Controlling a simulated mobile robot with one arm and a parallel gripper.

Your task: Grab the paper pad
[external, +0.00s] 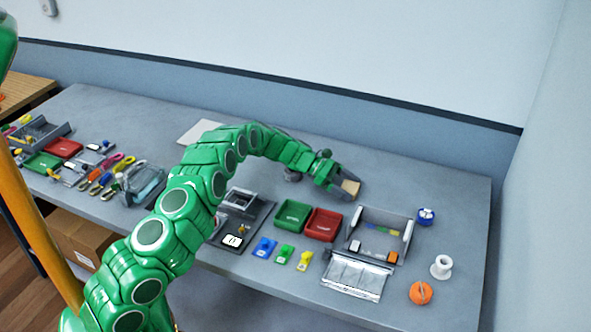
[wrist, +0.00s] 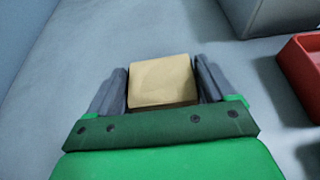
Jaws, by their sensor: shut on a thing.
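The paper pad is a small tan, square block. In the wrist view the paper pad (wrist: 162,82) sits between the two grey fingers of my gripper (wrist: 162,90), with a finger against each side. In the external view the paper pad (external: 350,187) shows at the tip of my green arm, behind the red tray. My gripper (external: 340,186) is shut on it. I cannot tell whether the pad rests on the table or is slightly above it.
A red tray (external: 323,225) and a green tray (external: 292,215) stand in front of my gripper. A grey open box (external: 378,226) is to the right. A blue-and-white round item (external: 426,216), a white spool (external: 441,267) and an orange ball (external: 421,292) lie further right. The table behind is clear.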

